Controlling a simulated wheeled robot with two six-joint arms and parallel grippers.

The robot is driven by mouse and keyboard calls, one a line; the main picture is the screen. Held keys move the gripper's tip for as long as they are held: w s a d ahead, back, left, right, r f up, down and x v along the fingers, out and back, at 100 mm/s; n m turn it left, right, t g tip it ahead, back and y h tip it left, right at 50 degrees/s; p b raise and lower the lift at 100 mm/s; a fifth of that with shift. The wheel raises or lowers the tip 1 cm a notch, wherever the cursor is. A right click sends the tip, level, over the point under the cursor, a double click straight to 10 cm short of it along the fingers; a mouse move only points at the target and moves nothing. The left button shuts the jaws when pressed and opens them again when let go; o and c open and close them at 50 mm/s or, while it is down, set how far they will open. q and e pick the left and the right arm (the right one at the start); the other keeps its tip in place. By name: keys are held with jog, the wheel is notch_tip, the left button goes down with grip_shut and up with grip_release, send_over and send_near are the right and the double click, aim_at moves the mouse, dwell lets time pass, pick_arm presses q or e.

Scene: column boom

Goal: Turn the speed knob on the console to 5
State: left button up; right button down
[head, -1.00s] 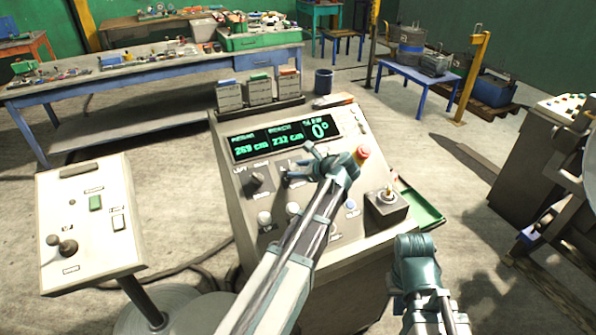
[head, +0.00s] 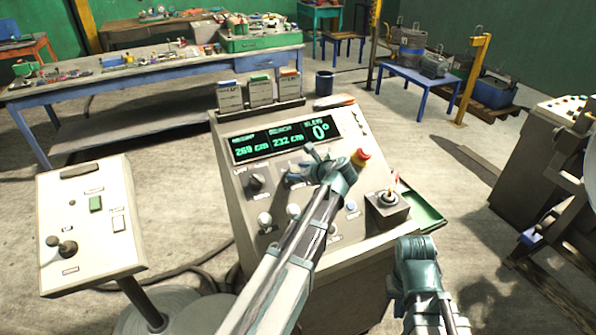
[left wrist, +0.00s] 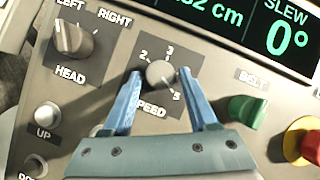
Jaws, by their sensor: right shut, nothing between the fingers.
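The speed knob (left wrist: 160,73) is a small round grey knob on a dark square of the console (head: 225,152). The numbers 2, 3 and 5 show around it; a clear pointer direction cannot be made out. My left gripper (left wrist: 159,74) has one blue finger on each side of the knob, with a narrow gap seeming to show at each side. In the head view my left gripper (head: 303,165) is over the console's middle and hides the knob. My right gripper (head: 430,302) is low, right of the console, away from the controls.
The head knob (left wrist: 74,39) lies left of the speed knob, the green belt knob (left wrist: 246,112) and red button (left wrist: 304,141) right. A display (head: 285,137) reads 269 cm, 232 cm and 0°. A joystick box (head: 387,209) is at the console's right; a pedestal panel (head: 90,225) stands left.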

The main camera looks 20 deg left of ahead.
pick_arm(q)
jog(key=shift+o, duration=0.8)
jog(key=shift+d+r, duration=0.1)
jog(key=shift+r, duration=0.1)
jog(key=p+v, duration=0.7)
jog(key=v, duration=0.6)
jog(key=shift+d, duration=0.2)
jog(key=shift+s, duration=0.1)
